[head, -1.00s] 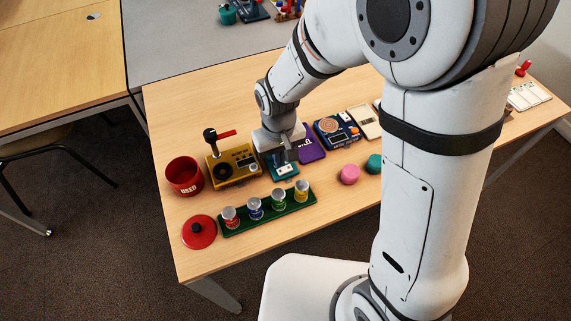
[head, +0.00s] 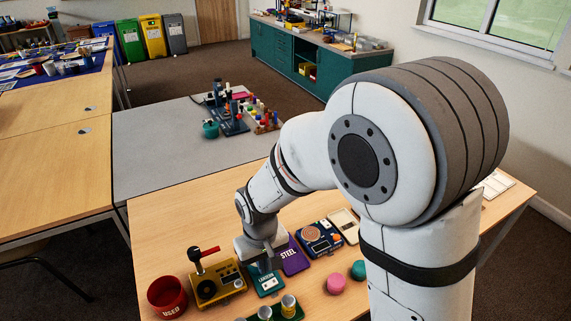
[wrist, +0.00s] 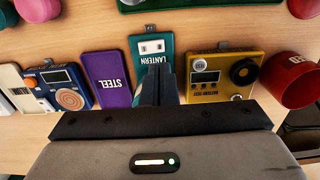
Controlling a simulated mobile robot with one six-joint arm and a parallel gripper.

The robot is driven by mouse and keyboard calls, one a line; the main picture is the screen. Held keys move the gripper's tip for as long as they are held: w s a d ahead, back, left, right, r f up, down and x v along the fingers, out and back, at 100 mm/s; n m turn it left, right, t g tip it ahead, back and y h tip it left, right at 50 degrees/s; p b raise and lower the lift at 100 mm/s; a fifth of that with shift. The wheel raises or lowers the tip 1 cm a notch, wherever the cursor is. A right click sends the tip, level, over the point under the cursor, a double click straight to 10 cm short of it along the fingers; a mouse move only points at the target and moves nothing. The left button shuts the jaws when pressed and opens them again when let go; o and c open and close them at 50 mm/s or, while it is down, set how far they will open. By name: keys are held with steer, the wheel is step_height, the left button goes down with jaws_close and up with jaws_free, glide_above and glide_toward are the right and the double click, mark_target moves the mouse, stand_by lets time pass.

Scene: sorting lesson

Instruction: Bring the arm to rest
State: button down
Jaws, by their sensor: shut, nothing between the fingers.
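My gripper (head: 262,262) hangs low over the front of the wooden table (head: 165,225), above the teal LANTERN piece (head: 269,285). In the wrist view my gripper (wrist: 158,75) has its fingers together over the lower part of the teal LANTERN piece (wrist: 150,47), with nothing between them. I cannot tell whether the fingertips touch it. The purple STEEL piece (wrist: 107,77) lies beside it on one side and the yellow battery tester (wrist: 219,75) on the other. My arm is bent and extended forward.
A green rack (head: 290,312) shows at the bottom edge. A grey table (head: 160,160) lies behind; bare wood lies left of my gripper.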

steer(key=s+d+r+m+t+p, duration=0.1)
steer(key=s+d+r+m, duration=0.2)
steer(key=d+r, duration=0.5)
steer(key=s+d+r+m+t+p, duration=0.1)
steer(key=s+d+r+m, duration=0.2)
steer(key=d+r, duration=0.6)
steer(key=s+d, duration=0.1)
steer(key=d, duration=0.5)
steer(key=shift+s+r+t+p, duration=0.2)
steer(key=shift+t+p, duration=0.1)
steer(key=shift+d, duration=0.1)
